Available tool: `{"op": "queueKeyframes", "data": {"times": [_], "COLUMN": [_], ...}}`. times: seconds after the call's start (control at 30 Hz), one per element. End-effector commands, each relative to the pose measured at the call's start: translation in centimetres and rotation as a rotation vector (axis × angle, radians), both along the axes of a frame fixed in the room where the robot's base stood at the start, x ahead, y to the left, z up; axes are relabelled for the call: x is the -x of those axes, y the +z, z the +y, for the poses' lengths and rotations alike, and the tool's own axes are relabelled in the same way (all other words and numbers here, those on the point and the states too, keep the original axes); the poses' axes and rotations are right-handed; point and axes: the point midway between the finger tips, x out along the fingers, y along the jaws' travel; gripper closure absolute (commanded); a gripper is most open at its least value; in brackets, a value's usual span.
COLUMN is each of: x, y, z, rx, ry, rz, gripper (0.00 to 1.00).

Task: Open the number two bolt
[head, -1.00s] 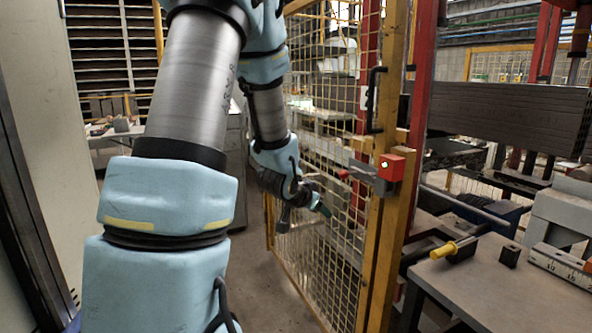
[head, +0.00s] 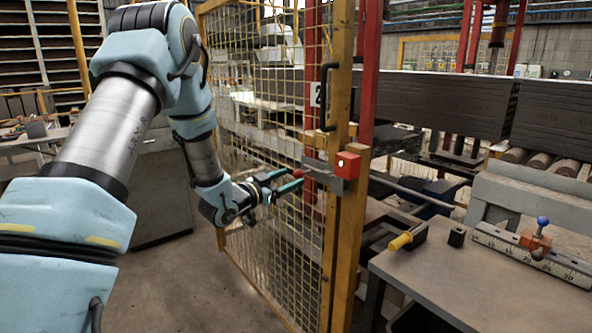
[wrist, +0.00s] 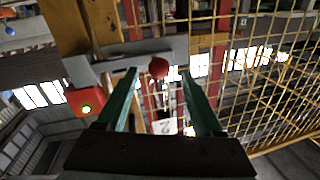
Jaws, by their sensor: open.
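The bolt (head: 322,174) is a grey metal bar with a red knob (head: 298,173), mounted on the yellow mesh gate (head: 272,235). A plate with the number 2 (head: 317,94) is above it on the gate, and it also shows in the wrist view (wrist: 166,127). My gripper (head: 292,177) is open, its green fingers pointing at the knob. In the wrist view the knob (wrist: 158,67) is between the tips of my gripper (wrist: 159,73), with gaps on both sides. I cannot tell if the tips reach past it.
A red box (head: 347,165) with a lit lamp is on the gate post beside the bolt; the lamp looks green in the wrist view. A black handle (head: 328,97) is above. A grey table (head: 485,285) with a yellow-handled tool (head: 407,236) stands right.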

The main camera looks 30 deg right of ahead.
Motion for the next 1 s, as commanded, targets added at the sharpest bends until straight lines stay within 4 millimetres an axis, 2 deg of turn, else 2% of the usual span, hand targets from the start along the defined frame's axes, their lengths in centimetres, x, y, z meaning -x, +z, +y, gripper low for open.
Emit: {"op": "queueKeyframes", "data": {"times": [0.1,0.3,0.67,1.0], "x": [-0.7,-1.6,-1.8,-1.8], "y": [0.3,0.1,0.0,0.0], "z": [-2.0,-3.9,-4.3,-4.3], "rx": [0.0,-0.001,-0.001,-0.001], "ry": [-0.002,0.0,0.001,0.001], "rz": [0.001,0.0,0.0,0.0], "gripper": [0.31,0.31,0.31,0.69]}}
